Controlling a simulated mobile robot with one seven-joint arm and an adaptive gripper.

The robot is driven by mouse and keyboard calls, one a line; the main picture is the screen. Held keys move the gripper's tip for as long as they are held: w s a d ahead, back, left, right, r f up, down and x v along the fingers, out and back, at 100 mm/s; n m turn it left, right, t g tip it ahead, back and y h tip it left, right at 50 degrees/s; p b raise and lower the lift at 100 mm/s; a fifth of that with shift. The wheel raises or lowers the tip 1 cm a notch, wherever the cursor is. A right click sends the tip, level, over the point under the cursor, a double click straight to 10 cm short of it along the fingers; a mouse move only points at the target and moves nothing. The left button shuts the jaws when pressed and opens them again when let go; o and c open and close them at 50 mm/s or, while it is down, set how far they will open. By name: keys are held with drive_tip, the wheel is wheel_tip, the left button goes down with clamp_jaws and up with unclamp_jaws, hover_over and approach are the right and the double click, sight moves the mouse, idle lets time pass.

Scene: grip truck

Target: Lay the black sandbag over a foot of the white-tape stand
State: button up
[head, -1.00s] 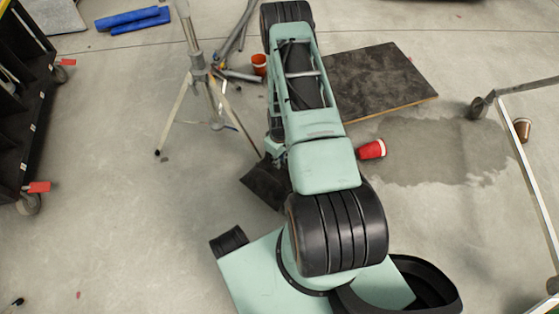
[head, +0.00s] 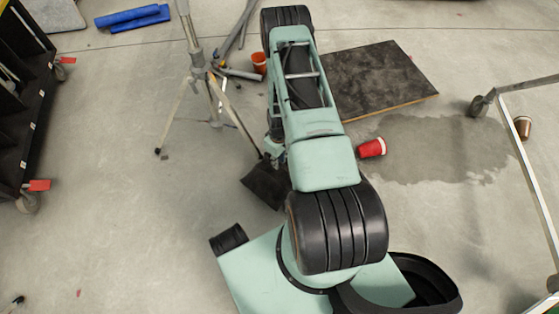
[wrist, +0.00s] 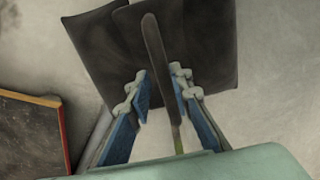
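The black sandbag (head: 264,186) lies beside my arm in the head view, partly hidden by it. In the wrist view the sandbag (wrist: 203,45) shows two dark lobes with a thin upright strap between them. My gripper (wrist: 160,92) is open around that strap, with a gap on each side. The stand (head: 196,55) is upright on thin splayed legs; white tape on it is too small to make out. One stand leg (head: 237,118) ends at the sandbag's upper edge. I cannot tell whether the bag rests on that foot.
A red cup (head: 371,148) lies right of my arm, and an orange cup (head: 259,62) stands behind the stand. A dark board (head: 385,78) lies at the upper right. A black cart (head: 30,120) is at the left. Floor left of the bag is clear.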

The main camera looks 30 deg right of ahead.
drive_tip(key=shift+o, duration=1.3)
drive_tip(key=shift+d, duration=0.1)
drive_tip(key=shift+s+f, duration=0.15)
drive_tip(key=shift+s, duration=0.1)
wheel_tip(320, 180, up, 12)
drive_tip(key=shift+w, duration=0.15)
